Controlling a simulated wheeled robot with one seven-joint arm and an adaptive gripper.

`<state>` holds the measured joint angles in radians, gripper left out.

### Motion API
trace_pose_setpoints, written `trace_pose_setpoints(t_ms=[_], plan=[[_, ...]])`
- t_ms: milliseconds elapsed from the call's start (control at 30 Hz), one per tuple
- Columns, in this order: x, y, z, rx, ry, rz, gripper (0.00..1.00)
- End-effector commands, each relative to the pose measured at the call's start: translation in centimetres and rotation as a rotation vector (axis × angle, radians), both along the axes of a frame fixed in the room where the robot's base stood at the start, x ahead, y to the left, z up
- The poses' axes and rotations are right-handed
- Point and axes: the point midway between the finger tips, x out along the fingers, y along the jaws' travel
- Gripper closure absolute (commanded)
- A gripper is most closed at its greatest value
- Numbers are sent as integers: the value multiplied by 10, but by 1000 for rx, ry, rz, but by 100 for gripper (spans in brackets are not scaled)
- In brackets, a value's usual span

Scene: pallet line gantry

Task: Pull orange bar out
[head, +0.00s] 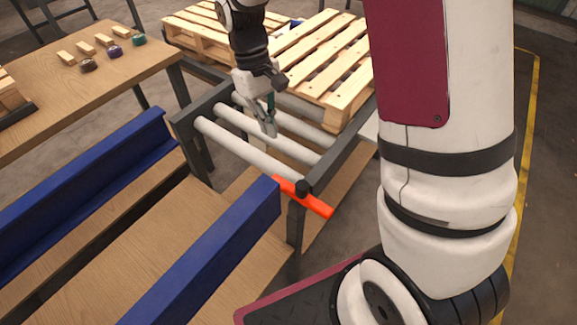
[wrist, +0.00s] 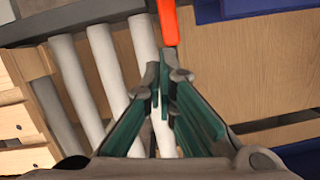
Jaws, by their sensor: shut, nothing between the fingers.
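The orange bar (head: 303,197) lies across the near end of the roller conveyor, by a black knob on the dark frame post. In the wrist view the orange bar (wrist: 168,22) shows at the top, just beyond my fingertips. My gripper (head: 268,130) is above the white rollers, up and left of the bar in the head view. In the wrist view my gripper (wrist: 160,78) has its green-padded fingers together with nothing between them. It appears apart from the bar.
Wooden pallets (head: 335,62) sit on the conveyor behind my gripper. White rollers (head: 245,148) lie below it. Blue side rails (head: 215,262) flank a wooden surface (head: 125,240) in front. A wooden table (head: 85,75) with small coloured items stands at left.

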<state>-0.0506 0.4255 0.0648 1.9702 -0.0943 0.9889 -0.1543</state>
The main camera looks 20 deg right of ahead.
Motion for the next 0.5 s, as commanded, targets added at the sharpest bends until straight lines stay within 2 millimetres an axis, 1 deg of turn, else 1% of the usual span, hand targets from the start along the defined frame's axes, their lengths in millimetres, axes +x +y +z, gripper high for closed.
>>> trace_pose_setpoints(t_ms=[133,233,367,500], plan=[[-1,0,-4,0,1,0,100],[-4,-1,-15,0,3,-1,100],[-9,-3,-36,0,3,0,100],[-16,-5,-64,0,5,0,100]])
